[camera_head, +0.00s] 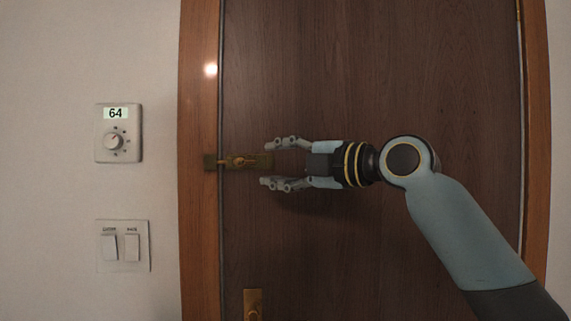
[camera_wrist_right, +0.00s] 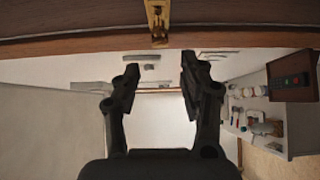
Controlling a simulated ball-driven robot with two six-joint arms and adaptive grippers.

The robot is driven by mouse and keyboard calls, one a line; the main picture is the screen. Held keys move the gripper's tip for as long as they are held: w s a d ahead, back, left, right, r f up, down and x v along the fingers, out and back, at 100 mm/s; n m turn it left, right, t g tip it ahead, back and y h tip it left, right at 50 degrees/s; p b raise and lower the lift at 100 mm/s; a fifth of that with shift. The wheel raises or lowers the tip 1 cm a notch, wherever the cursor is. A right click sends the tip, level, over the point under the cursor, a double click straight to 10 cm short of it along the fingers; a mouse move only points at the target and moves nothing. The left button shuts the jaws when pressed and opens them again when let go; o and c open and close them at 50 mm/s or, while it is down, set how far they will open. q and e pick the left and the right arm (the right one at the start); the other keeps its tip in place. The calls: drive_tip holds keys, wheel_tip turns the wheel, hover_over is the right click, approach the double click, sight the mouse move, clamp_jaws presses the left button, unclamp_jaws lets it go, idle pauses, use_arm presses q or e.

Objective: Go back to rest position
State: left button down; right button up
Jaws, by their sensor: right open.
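My right gripper (camera_head: 268,164) reaches in from the right in the head view, in front of the brown wooden door (camera_head: 380,60). Its two fingers are spread apart, with nothing between them that I can see held. The fingertips are just right of a brass latch (camera_head: 235,161) on the door's left edge; whether they touch it I cannot tell. In the right wrist view, the open gripper (camera_wrist_right: 160,63) points toward a brass fitting (camera_wrist_right: 157,20) on a brown wooden edge. My left gripper is in neither view.
A dial thermostat (camera_head: 118,133) reading 64 and a double switch plate (camera_head: 123,246) are on the pale wall at left. A brass door fitting (camera_head: 253,305) shows lower down. The wrist view shows a shelf (camera_wrist_right: 284,122) with small items at right.

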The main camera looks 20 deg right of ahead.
drive_tip(key=shift+v, duration=0.9)
drive_tip(key=shift+a, duration=0.1)
wheel_tip(320, 180, down, 30)
drive_tip(key=d+m+g+h+b, duration=0.3)
drive_tip(key=m+b, duration=0.2)
drive_tip(key=s+d+f+m+g+h+b, duration=0.1)
drive_tip(key=s+f+m, duration=0.15)
drive_tip(key=f, duration=0.65)
drive_tip(key=s+d+f+m+g+h+b, duration=0.1)
drive_tip(key=s+f+g, duration=0.15)
drive_tip(key=f, duration=0.65)
drive_tip(key=s+d+f+m+g+h+b, duration=0.15)
drive_tip(key=s+f, duration=0.25)
drive_tip(key=f, duration=0.5)
drive_tip(key=s+d+f+m+g+h+b, duration=0.25)
drive_tip(key=s+f+m, duration=0.25)
drive_tip(key=s+f, duration=1.45)
drive_tip(key=s+f+m+g, duration=0.2)
drive_tip(key=s+f+m, duration=0.2)
drive_tip(key=s+f, duration=0.3)
drive_tip(key=s+f+m+g, duration=0.2)
drive_tip(key=s+f+m, duration=0.2)
drive_tip(key=s, duration=1.4)
wheel_tip(320, 180, down, 3)
drive_tip(key=shift+s+f+h, duration=0.25)
drive_tip(key=shift+s+h, duration=0.05)
